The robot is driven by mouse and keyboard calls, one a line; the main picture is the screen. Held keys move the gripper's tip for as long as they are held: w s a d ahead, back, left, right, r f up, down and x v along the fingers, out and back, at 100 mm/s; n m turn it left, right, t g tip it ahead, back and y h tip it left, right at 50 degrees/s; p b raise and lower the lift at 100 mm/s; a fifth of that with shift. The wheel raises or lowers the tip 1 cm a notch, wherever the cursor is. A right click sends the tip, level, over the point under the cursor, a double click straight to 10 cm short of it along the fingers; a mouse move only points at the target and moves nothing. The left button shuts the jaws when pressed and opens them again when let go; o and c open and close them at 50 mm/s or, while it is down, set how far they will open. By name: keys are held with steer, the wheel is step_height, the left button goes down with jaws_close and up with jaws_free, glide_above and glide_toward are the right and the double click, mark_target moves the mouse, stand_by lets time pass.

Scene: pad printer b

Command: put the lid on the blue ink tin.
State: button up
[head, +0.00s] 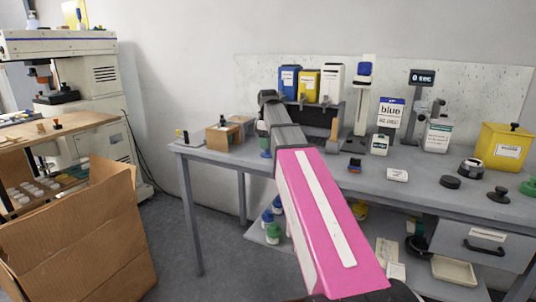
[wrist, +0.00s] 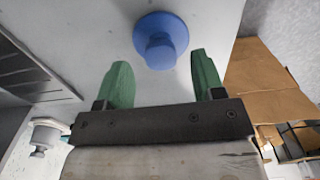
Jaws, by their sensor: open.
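A round blue lid with a blue knob (wrist: 160,45) shows in the wrist view on a pale grey surface. My gripper (wrist: 160,60) is open, its two green fingers on either side of the knob's line, with nothing clearly held. I cannot tell how far the fingers are above the lid. A sign reading "blue" (head: 391,113) stands at the back.
The grey bench (head: 325,165) holds a cardboard box (head: 222,138) at left, a black lid (head: 498,195), a dark tin (head: 471,168) and a green lid (head: 528,188) at right. Blue, yellow and white canisters (head: 308,86) stand on the rear shelf.

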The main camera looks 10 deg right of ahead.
mark_target(268, 151)
steer(key=shift+f, duration=1.6)
steer(key=c, duration=1)
steer(key=shift+r, duration=0.1)
